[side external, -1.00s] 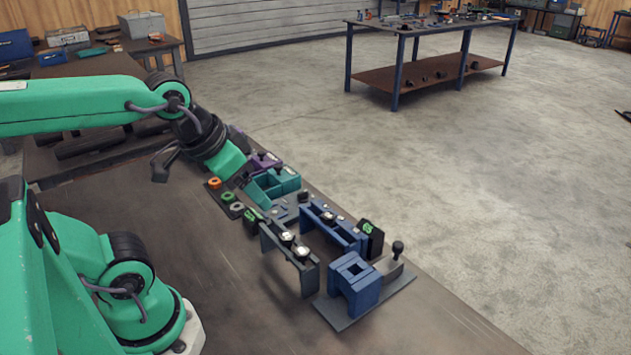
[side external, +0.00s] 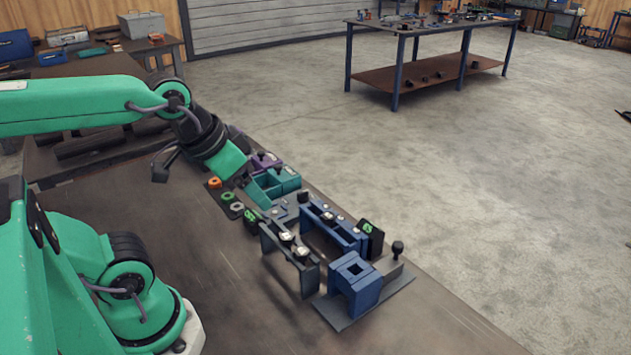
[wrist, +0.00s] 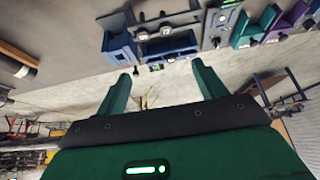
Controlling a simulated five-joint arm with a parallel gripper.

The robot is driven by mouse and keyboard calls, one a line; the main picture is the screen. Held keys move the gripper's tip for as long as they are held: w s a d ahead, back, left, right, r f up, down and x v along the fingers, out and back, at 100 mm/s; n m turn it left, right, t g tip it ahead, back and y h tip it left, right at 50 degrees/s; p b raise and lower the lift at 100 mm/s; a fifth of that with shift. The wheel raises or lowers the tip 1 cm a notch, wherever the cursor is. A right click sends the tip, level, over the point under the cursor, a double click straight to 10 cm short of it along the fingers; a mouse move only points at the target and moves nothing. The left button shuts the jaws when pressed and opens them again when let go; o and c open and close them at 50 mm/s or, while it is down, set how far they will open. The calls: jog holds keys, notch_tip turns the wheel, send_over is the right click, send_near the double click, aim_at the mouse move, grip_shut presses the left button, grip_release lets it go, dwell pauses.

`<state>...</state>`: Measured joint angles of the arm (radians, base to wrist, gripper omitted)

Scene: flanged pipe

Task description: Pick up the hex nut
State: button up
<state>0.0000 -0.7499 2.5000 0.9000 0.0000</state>
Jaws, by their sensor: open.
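Three small rings lie on a dark strip on the bench in the side view: an orange one (side external: 214,183), a green one (side external: 228,197) and a grey one (side external: 237,207). I cannot tell which of them, if any, is the hex nut. My gripper (side external: 230,163) hangs tilted above and just beyond the rings, apart from them; its fingertips are not clear there. In the wrist view my gripper (wrist: 160,70) is open, with two green fingers wide apart and nothing between them. No ring can be made out in the wrist view.
A teal block fixture (side external: 274,186) and a purple one (side external: 265,161) stand close to my gripper. A dark bracket (side external: 290,255), a blue bracket (side external: 333,228) and a blue square block (side external: 355,284) stand nearer the camera. The bench's front left is clear.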

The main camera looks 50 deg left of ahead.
dwell(0.4)
jog(key=c, duration=0.6)
